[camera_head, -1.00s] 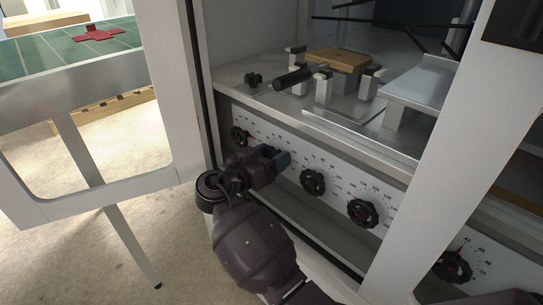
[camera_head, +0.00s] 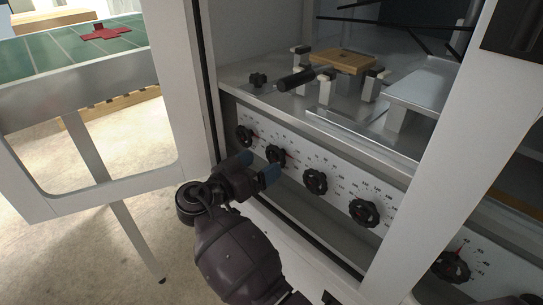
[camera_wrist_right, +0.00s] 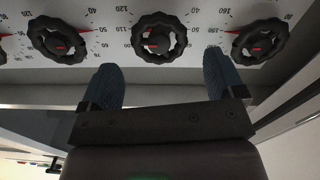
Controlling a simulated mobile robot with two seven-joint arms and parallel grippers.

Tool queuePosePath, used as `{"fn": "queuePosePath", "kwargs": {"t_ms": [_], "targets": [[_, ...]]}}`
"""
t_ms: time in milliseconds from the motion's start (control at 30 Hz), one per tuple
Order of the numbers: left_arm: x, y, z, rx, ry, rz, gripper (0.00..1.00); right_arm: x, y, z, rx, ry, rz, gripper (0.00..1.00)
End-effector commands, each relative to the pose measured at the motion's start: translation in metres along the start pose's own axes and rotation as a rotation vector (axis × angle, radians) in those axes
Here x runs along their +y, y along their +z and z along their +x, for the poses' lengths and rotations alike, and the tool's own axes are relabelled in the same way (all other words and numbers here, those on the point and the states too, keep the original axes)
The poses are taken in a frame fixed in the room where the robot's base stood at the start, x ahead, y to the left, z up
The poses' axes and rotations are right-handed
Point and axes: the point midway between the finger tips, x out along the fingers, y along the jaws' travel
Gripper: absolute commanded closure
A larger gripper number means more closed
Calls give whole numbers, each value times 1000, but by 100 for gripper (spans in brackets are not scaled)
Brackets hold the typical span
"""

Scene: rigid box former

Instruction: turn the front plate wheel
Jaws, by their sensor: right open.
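A white scale panel (camera_head: 340,180) carries a row of black hand wheels with red pointers. My right gripper (camera_head: 259,167) is open and empty, its blue fingertips pointing at the second wheel from the left (camera_head: 276,154) and standing a little off it. In the right wrist view this wheel (camera_wrist_right: 158,38) lies straight ahead, centred beyond the spread fingers (camera_wrist_right: 163,77), apart from them. Other wheels are the leftmost one (camera_head: 244,134), a third (camera_head: 315,181) and a fourth (camera_head: 364,212). I cannot tell which is the front plate wheel. My left gripper is out of view.
Above the panel is a metal deck with a wooden block (camera_head: 343,62), small posts and a black handle (camera_head: 296,79). A white frame post (camera_head: 445,150) stands at right, an open white door (camera_head: 185,120) at left. Another wheel (camera_head: 452,266) sits beyond the post.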

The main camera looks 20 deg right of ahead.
Motion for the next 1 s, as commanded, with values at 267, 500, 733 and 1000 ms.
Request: {"fn": "queuePosePath", "kwargs": {"t_ms": [267, 500, 733, 1000], "targets": [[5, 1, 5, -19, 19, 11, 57, 0, -1, -42, 0, 0, 0, 12], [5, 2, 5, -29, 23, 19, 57, 0, 0, -54, 0, 1, -1, 12], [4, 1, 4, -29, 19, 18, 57, 0, 0, -54, 0, 1, -1, 12], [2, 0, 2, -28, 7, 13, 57, 0, 0, -54, 0, 1, -1, 12]]}}
